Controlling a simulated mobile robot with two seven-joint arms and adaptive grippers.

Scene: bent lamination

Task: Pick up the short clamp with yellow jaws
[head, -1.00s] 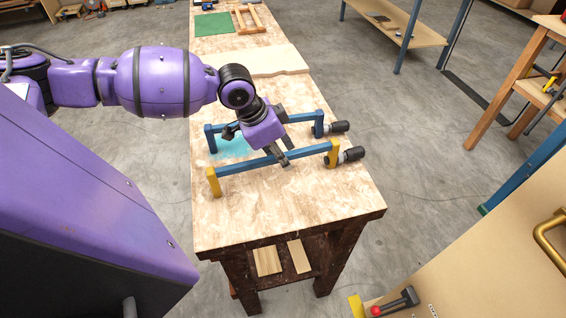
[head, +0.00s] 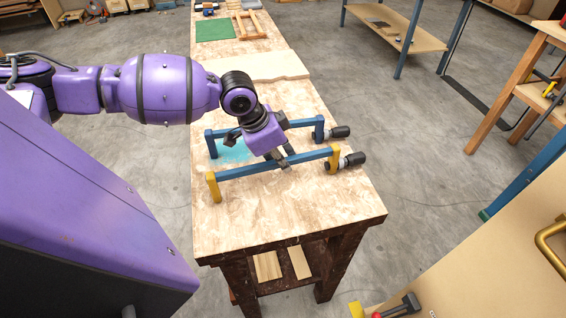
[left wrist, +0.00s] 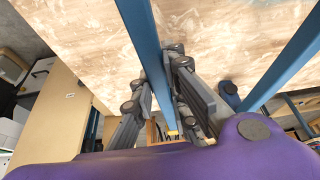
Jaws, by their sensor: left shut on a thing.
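The clamp with yellow jaws (head: 245,168) has a blue bar and a dark handle at its right end. It lies on the front part of the wooden workbench (head: 290,215). My left gripper (head: 281,161) is shut on the middle of its bar. In the left wrist view the blue bar (left wrist: 146,40) runs between the two dark fingers (left wrist: 158,95). I cannot tell any gap between clamp and bench. My right gripper is not in view.
A blue-jawed clamp (head: 300,123) lies just behind, close to my left gripper. A cyan patch (head: 232,151) is on the bench by it. A pale wooden board (head: 270,66) and a green mat (head: 214,29) are farther back. The bench front is clear.

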